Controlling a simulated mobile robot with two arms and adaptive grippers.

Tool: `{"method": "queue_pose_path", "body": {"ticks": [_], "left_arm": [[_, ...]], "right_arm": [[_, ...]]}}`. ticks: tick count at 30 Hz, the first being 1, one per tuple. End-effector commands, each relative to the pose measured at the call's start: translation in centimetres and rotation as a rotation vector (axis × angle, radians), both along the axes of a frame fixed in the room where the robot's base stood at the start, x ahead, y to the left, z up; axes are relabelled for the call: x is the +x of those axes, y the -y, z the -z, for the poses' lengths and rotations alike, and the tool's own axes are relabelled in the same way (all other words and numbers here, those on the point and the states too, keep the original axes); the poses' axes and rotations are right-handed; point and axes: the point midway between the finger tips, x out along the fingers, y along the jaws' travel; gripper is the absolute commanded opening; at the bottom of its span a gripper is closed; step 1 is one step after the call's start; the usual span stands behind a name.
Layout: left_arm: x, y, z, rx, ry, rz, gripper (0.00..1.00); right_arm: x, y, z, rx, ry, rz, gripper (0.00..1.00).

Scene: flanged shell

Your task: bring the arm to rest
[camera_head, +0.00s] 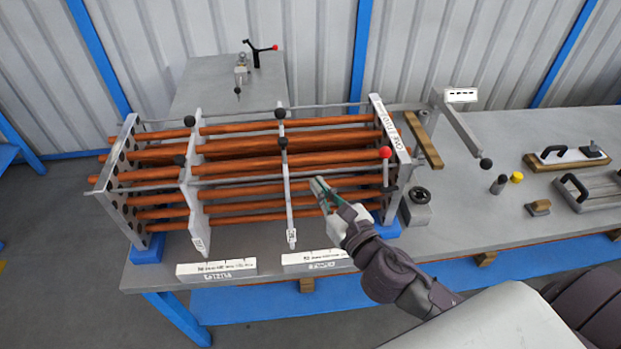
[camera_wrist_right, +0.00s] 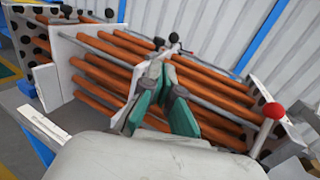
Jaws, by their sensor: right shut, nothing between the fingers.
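My right gripper (camera_head: 319,190) is in front of the tube rack in the head view, near its middle plate and lower front tubes. Its green-padded fingers also show in the wrist view (camera_wrist_right: 165,85), close together with nothing between them. The arm reaches in from the lower right. The rack's orange-brown tubes (camera_head: 250,163) run left to right through upright grey plates (camera_head: 194,185). In the wrist view the tubes (camera_wrist_right: 100,98) lie behind the fingers; I cannot tell whether the fingers touch the middle plate. My left gripper is not in view.
The rack stands on blue blocks on a grey table (camera_head: 470,215). A red-knobbed lever (camera_head: 386,153) rises close to the right of my gripper. White label blocks (camera_head: 216,269) lie along the front edge. Handled plates (camera_head: 567,157) lie at the right.

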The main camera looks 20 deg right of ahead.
Motion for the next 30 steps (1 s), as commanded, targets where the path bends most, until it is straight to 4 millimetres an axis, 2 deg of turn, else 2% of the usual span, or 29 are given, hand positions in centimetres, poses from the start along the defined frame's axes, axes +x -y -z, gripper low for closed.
{"method": "queue_pose_path", "body": {"ticks": [3,9,22,26,29,30], "left_arm": [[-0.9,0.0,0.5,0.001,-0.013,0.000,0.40],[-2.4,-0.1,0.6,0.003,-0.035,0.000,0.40],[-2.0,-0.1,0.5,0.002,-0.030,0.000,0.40],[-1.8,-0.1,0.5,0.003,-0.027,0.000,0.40],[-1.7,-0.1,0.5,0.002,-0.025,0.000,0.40],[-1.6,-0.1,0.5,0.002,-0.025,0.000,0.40]], "right_arm": [[-0.9,0.1,0.1,-0.001,0.000,0.000,0.00],[-1.1,0.2,-0.1,-0.001,0.000,0.001,0.00],[-1.1,0.3,0.0,0.028,-0.009,0.011,0.00],[-1.5,1.7,1.0,0.271,-0.087,0.104,0.00],[-2.6,3.5,3.2,0.650,-0.198,0.264,0.00],[-3.4,4.2,4.4,0.828,-0.244,0.350,0.00]]}}
